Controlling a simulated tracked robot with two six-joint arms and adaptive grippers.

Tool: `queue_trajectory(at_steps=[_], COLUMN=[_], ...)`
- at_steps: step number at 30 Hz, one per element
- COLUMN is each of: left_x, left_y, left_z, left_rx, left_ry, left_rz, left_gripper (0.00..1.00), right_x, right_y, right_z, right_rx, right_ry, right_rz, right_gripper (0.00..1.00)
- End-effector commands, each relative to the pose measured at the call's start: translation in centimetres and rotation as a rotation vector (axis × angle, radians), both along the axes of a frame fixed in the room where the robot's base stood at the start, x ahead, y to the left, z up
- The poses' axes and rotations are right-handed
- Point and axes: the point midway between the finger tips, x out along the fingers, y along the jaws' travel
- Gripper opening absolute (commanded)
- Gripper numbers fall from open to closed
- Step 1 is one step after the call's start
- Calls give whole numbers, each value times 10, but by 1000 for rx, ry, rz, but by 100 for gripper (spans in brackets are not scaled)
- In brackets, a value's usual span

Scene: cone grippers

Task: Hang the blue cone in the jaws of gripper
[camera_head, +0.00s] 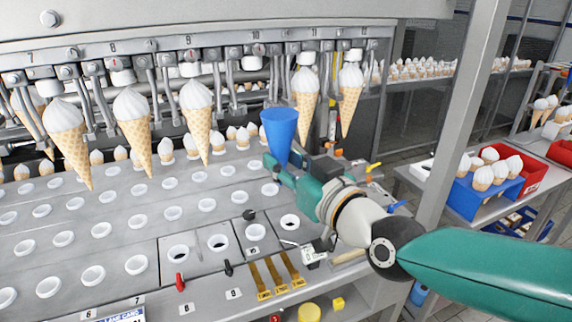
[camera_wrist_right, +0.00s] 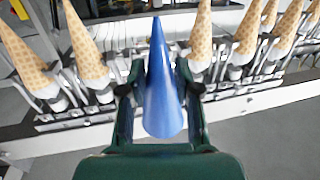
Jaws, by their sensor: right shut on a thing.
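The blue cone (camera_head: 280,130) is upright, wide end up and point down, in front of the row of machine jaws. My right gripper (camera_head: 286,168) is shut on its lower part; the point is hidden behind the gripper. In the right wrist view, the blue cone (camera_wrist_right: 162,100) stands between the two fingers of my right gripper (camera_wrist_right: 158,92). The machine jaws under label 10 (camera_head: 257,36) hold no cone, and the blue cone is below and slightly right of them. My left gripper is not in view.
White-topped wafer cones (camera_head: 197,108) hang at neighbouring stations, one close right of the blue cone (camera_head: 305,95). A grey plate (camera_head: 120,215) with round holes lies below. A post (camera_head: 470,110) stands at right, near a blue crate (camera_head: 490,200) and red bins.

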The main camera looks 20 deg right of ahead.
Motion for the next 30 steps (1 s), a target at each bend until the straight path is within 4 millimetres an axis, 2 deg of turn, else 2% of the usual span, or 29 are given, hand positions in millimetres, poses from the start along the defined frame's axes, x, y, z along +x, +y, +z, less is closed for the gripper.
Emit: queue_trajectory(at_steps=[15, 21, 30], left_x=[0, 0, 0], left_y=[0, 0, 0], left_z=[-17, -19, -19], left_rx=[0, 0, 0], left_ry=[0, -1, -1], left_rz=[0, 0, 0], left_gripper=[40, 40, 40], right_x=[51, 60, 60], right_y=[1, 0, -1], right_z=[-1, -1, 0], right_rx=[0, 1, 0], right_ry=[0, 1, 0], right_rz=[-2, -4, -6], right_gripper=[7, 7, 7])
